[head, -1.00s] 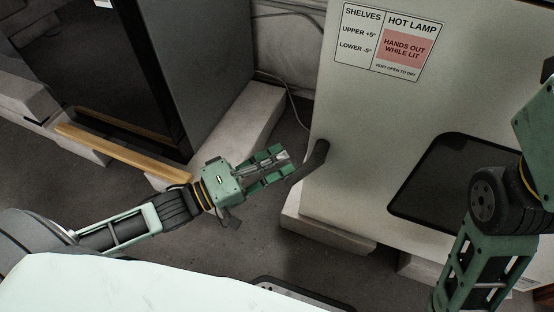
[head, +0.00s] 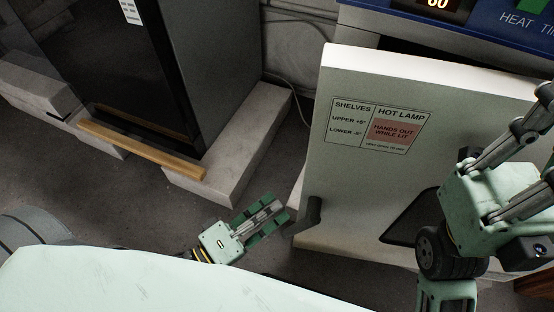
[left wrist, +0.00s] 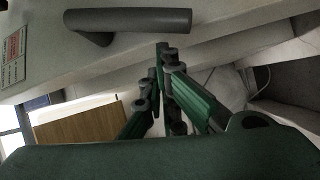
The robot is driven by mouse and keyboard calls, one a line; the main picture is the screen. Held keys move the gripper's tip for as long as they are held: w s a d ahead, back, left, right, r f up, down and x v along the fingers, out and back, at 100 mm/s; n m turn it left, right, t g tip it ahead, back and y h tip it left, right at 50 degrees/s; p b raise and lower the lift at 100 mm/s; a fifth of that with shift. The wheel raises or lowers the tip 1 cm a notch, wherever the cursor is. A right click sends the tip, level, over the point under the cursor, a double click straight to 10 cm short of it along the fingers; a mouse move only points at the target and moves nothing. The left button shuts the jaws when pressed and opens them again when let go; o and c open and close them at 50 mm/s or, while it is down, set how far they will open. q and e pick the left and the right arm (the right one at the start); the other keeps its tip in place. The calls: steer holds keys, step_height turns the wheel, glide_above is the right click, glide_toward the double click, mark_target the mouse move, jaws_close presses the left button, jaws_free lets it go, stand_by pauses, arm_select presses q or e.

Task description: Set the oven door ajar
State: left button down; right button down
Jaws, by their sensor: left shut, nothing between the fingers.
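The oven door (head: 350,170) is a pale panel with a shelf and hot-lamp sign and a dark window. Its top left edge stands out from the oven body (head: 400,8), with a dark gap behind it. The grey door handle (head: 313,215) is at its left side and also shows in the left wrist view (left wrist: 130,20). My left gripper (head: 272,212) is shut and empty, just left of the handle and apart from it. It shows in the left wrist view (left wrist: 165,90) below the handle. My right arm (head: 490,195) covers part of the window; its fingertips are not clear.
A dark cabinet (head: 190,60) stands to the left on a pale block, with a wooden bar (head: 140,148) across its lower front. A cable hangs behind the gap between cabinet and oven. Bare floor (head: 110,205) lies at the left.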

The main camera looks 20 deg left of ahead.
arm_select(q)
steer(key=shift+f, duration=0.1)
stand_by(0.3)
steer(key=v, duration=1.2)
steer(key=shift+s, duration=0.1)
